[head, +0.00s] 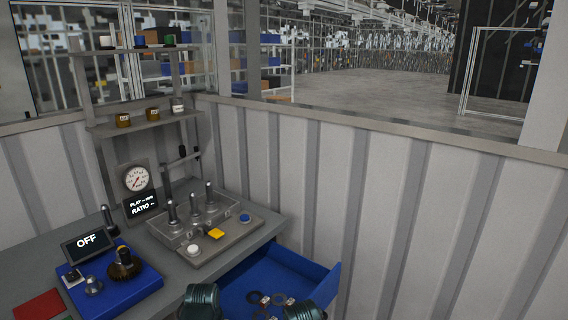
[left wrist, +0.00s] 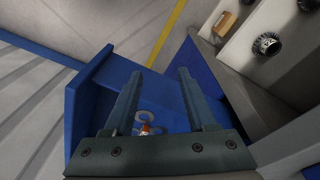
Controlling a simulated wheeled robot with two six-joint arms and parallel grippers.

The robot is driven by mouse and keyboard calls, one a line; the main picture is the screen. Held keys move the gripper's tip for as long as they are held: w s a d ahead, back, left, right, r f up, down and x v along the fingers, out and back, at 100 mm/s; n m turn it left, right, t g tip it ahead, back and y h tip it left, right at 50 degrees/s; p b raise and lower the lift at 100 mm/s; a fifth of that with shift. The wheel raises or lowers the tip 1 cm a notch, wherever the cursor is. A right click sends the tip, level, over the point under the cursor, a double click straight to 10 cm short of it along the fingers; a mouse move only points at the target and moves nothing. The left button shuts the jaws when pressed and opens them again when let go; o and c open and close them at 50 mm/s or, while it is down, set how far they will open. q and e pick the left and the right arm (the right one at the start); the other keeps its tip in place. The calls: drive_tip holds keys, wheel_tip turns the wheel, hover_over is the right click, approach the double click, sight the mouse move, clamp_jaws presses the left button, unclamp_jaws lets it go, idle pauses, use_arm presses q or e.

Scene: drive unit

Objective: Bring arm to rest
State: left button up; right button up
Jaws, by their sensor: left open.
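My left gripper (left wrist: 160,73) shows in the left wrist view with its two fingers apart and nothing between the tips. It is over the open blue drawer (left wrist: 88,118), pointing down into it; its height above the drawer is hard to tell. Small rings and an orange-and-white piece (left wrist: 146,129) lie in the drawer, partly between the fingers in the picture. In the head view the blue drawer (head: 318,291) stands pulled out from the bench, with rings (head: 280,299) inside. Neither gripper's fingertips can be made out in the head view. My right gripper is not seen.
The grey workbench (head: 181,272) carries a blue base (head: 143,289) with an OFF display (head: 86,242), and a control panel (head: 215,240) with levers and buttons. A shelf rack (head: 146,125) stands behind. A ribbed wall (head: 400,210) runs along the right.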

use_arm(q)
drive_tip(key=s+d+r+m+p, duration=0.1)
drive_tip(key=s+d+r+p, duration=0.1)
drive_tip(key=d, duration=0.3)
drive_tip(key=s+d+r+m+g+y+p, duration=0.1)
drive_tip(key=s+d+r+p, duration=0.2)
drive_tip(key=s+d, duration=0.2)
drive_tip(key=shift+s+d+m+y, duration=0.2)
drive_tip(key=shift+d+m+y, duration=0.1)
drive_tip(key=shift+d+m, duration=0.15)
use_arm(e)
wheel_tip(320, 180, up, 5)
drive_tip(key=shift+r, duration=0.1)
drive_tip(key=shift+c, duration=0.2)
